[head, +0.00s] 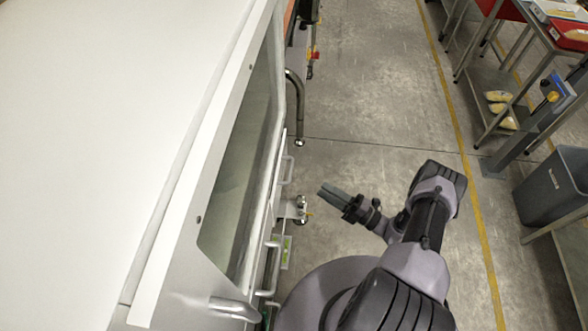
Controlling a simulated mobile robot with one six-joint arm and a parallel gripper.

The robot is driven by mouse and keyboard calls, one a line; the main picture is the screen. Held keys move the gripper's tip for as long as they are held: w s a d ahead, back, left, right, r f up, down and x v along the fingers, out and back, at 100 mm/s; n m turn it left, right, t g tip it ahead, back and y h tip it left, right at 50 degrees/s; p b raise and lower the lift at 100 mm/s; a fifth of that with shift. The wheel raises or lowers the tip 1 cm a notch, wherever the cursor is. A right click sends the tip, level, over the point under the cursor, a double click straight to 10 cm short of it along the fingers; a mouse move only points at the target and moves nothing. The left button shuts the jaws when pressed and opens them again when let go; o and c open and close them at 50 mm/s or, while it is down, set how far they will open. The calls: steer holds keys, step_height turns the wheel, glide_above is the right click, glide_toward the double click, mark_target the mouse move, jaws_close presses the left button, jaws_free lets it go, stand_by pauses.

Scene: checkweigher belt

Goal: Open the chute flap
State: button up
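My gripper (327,191) is in the middle of the head view, pointing left towards the side of a large white machine (90,130). A gap of floor shows between its fingertips and the machine. The fingers look close together, but from this angle I cannot tell whether they are open or shut. No object shows in them. Bar handles stick out from the machine's side: an upper handle (288,170) and a lower handle (272,268). The chute flap cannot be clearly made out; the machine's side face is seen almost edge-on.
A small valve-like fitting (300,209) juts from the machine near my gripper. A bent metal tube (297,110) stands further back. At the right are a grey bin (553,187) and metal tables with red trays. The concrete floor (375,95) between is clear.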

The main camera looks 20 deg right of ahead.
mark_target(280, 177)
steer(key=x, duration=1.2)
steer(key=shift+a+b, duration=0.2)
steer(key=shift+b, duration=0.1)
steer(key=shift+r, duration=0.1)
jaws_close()
stand_by(0.5)
